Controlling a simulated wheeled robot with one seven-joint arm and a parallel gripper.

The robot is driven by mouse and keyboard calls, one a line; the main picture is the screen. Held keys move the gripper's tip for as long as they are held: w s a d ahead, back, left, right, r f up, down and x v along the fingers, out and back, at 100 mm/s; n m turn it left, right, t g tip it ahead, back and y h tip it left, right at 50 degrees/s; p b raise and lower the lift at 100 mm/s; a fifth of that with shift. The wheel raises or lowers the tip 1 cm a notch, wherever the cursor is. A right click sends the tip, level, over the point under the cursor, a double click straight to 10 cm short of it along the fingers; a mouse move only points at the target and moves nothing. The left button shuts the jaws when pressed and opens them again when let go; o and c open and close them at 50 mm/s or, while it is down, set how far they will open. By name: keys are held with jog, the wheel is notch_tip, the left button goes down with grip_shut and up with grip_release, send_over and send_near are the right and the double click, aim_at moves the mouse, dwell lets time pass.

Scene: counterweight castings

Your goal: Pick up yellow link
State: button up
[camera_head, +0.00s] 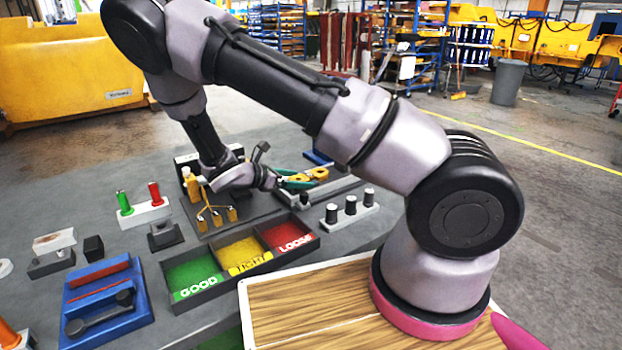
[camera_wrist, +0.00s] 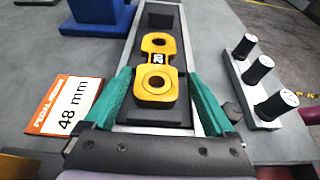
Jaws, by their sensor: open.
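The yellow link (camera_wrist: 157,68) has two ring ends and a narrow waist marked "20". In the wrist view it lies lengthwise over a dark block in a long grey-rimmed fixture (camera_wrist: 181,25). In the head view the link (camera_head: 314,173) shows just beyond my gripper, partly hidden by it. My gripper (camera_wrist: 160,88) is open, with a green finger on each side of the link's near ring. Whether either finger touches the ring is not clear. The gripper also shows in the head view (camera_head: 296,181).
Right of the fixture stands a rack with three dark cylinders (camera_wrist: 259,68). A "48 mm" card (camera_wrist: 72,105) lies left, with a blue block (camera_wrist: 96,14) beyond it. A sorting tray (camera_head: 213,284) with green, yellow and red bins sits nearer in the head view.

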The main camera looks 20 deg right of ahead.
jog(key=shift+d, duration=0.1)
grip_shut()
dwell(0.3)
